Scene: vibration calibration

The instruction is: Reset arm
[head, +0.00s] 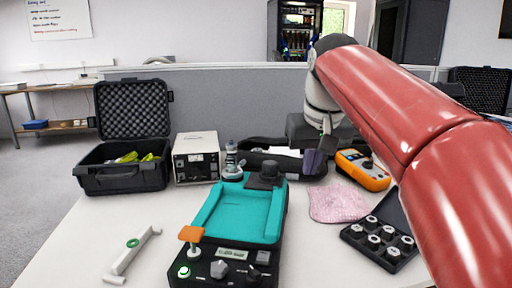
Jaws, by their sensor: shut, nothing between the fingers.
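My red arm reaches in from the right side of the head view and bends down at its pale wrist. My gripper (316,160) points down over the back of the white table (130,225), with its fingers shut and nothing seen between them. It is behind and right of the teal-topped calibration device (240,215), apart from it.
An open black case (125,175) and a beige box instrument (196,158) stand at the back left. A pink cloth (338,203), an orange multimeter (362,171) and a black tray of metal weights (357,232) lie right. A white bracket (132,256) lies front left. A grey partition closes the back.

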